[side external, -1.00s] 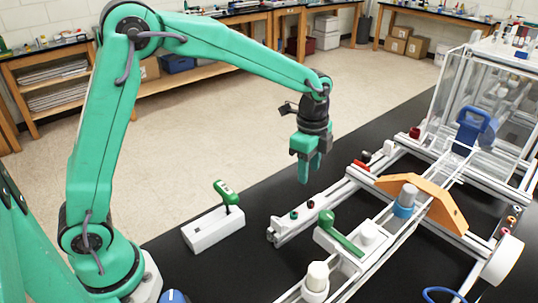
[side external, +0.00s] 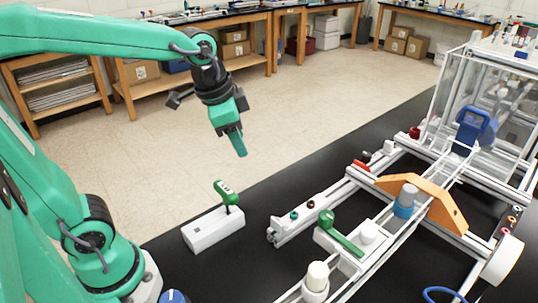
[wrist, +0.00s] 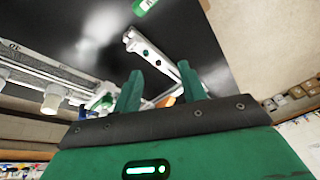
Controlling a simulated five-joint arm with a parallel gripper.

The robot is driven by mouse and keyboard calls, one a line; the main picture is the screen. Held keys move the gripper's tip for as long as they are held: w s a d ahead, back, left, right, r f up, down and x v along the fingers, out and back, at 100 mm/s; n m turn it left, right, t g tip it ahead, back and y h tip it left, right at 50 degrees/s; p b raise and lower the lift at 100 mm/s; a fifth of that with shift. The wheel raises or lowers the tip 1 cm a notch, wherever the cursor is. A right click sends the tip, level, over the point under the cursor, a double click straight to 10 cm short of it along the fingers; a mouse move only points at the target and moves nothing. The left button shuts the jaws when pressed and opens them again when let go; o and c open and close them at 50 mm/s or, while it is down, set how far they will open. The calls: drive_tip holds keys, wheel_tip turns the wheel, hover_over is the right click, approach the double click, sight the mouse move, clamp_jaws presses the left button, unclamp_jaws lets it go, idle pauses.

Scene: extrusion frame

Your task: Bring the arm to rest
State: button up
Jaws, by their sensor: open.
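My gripper (side external: 236,140) is in the air in the side external view, left of centre, tilted with its fingers pointing down and to the right. It is empty and well above the black bench. In the wrist view the two green fingers (wrist: 158,90) stand apart with nothing between them. My arm is folded back toward the left, with its upper link nearly level.
A white block with a green-handled tool (side external: 226,193) stands on the black bench (side external: 290,262) below my gripper. The extrusion frame (side external: 345,192) stands to the right, with an orange bracket (side external: 440,208) and a clear box (side external: 490,95). The air around my gripper is clear.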

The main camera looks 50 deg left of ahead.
drive_tip(key=s+a+n+t, duration=0.2)
drive_tip(key=s+n, duration=0.3)
drive_tip(key=s, duration=0.4)
drive_tip(key=shift+a+f+n, duration=0.2)
drive_tip(key=shift+f+n, duration=0.1)
drive_tip(key=shift+f, duration=0.05)
drive_tip(key=shift+w, duration=0.15)
idle(0.7)
